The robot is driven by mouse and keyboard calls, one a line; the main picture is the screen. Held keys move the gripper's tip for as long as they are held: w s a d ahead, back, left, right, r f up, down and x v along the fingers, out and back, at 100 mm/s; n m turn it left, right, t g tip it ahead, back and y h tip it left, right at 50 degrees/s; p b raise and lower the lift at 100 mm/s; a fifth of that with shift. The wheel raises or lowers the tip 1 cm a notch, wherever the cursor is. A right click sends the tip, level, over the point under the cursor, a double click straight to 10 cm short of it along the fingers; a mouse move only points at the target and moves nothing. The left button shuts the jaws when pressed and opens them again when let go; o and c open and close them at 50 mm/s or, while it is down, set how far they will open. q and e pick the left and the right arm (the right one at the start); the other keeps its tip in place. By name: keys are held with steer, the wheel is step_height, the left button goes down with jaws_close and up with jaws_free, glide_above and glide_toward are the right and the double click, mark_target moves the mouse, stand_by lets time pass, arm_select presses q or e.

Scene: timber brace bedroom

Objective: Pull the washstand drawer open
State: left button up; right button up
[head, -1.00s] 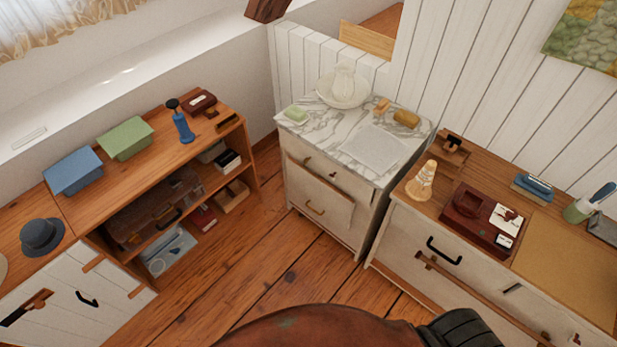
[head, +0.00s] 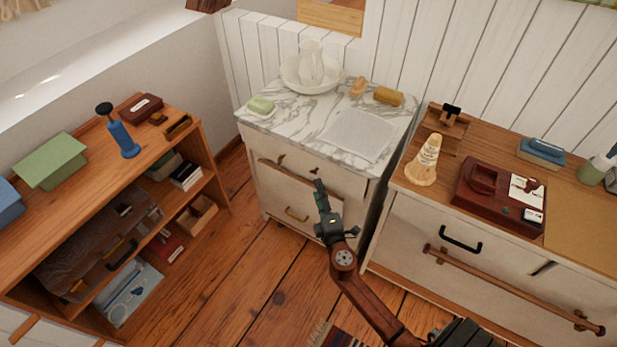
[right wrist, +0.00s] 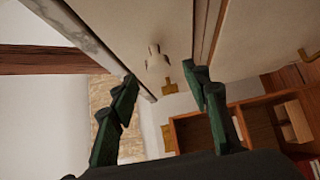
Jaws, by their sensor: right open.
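The washstand (head: 385,190) has a grey-veined marble top and a cream body. A lower panel (head: 275,195) has a brass handle (head: 297,215). My right gripper (head: 321,194) is in front of the washstand, overlapping the right part of its front. In the right wrist view my right gripper (right wrist: 160,74) has its fingers apart, and brass fittings (right wrist: 168,88) show between and beyond them. I see no contact. My left gripper is out of view.
A jug in a basin (head: 311,70), soap (head: 261,105) and brushes (head: 388,97) stand on the washstand. A wooden shelf unit (head: 200,150) is at left, a dresser (head: 400,225) with a long wooden rail close at right. Floor in front is largely clear.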

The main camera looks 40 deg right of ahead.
mark_target(314, 178)
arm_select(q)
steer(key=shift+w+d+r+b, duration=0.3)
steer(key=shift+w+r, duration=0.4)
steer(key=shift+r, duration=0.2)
arm_select(e)
steer(key=x, duration=0.7)
steer(key=shift+w+d+r, duration=0.1)
steer(key=shift+w+r, duration=0.05)
steer(key=shift+w, duration=0.2)
jaws_close()
